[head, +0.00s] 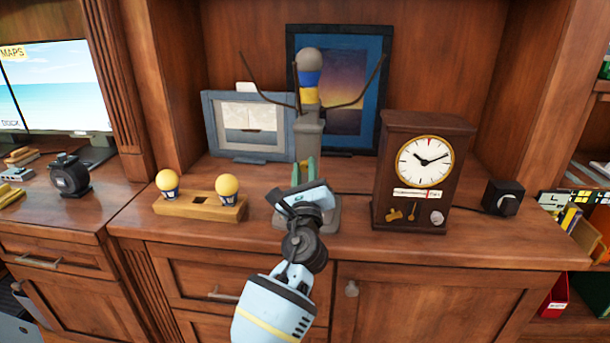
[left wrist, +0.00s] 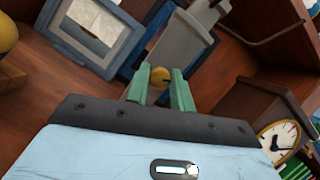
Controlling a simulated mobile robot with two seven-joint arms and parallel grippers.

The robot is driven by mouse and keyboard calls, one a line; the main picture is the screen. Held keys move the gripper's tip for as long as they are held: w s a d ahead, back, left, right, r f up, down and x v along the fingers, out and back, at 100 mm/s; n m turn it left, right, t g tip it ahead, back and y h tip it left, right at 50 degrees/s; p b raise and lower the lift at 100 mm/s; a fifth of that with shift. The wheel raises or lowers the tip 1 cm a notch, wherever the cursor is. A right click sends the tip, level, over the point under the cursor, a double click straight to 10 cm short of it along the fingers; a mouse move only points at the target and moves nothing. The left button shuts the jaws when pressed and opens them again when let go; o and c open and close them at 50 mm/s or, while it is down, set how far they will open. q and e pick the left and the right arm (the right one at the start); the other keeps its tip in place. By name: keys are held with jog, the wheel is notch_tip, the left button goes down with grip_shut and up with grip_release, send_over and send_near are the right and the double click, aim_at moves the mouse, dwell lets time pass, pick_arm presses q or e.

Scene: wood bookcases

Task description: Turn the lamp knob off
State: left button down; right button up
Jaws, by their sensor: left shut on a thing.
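The lamp is a grey post (head: 309,134) with a blue and yellow band, a round grey top and thin dark curved arms, standing upright on the wooden counter. Its grey base (head: 331,222) shows partly behind my arm. My left gripper (head: 305,172) reaches the front of the post and hides the knob in the head view. In the left wrist view, the small round yellow knob (left wrist: 160,77) sits between the green fingertips of my left gripper (left wrist: 160,88), which are shut on it. The grey post (left wrist: 178,42) rises just beyond the knob. My right gripper is not in view.
A dark wooden clock (head: 425,165) stands right of the lamp, with a black box (head: 503,197) beyond it. A wooden holder (head: 200,205) with two yellow-topped pieces stands left. Two framed pictures (head: 247,123) (head: 350,85) lean behind. Counter between holder and lamp base is clear.

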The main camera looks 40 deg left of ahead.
pick_arm(q)
jog(key=n+g+y, duration=0.1)
jog(key=n+g, duration=0.1)
jog(key=n, duration=0.3)
jog(key=n+g, duration=0.1)
jog(key=n, duration=0.2)
jog(key=shift+d+r, duration=0.1)
jog(key=n+g+p, duration=0.1)
jog(key=n, duration=0.2)
jog(key=shift+r+g, duration=0.1)
jog(key=shift+g, duration=0.2)
jog(key=shift+n+g+p, duration=0.3)
jog(key=shift+n+p, duration=0.3)
jog(key=shift+n, duration=0.6)
jog(key=shift+n+h+p, duration=0.35)
jog(key=shift+n+h, duration=0.05)
jog(key=shift+n, duration=0.3)
jog(key=c, duration=1.2)
grip_release()
jog(key=shift+c, duration=0.2)
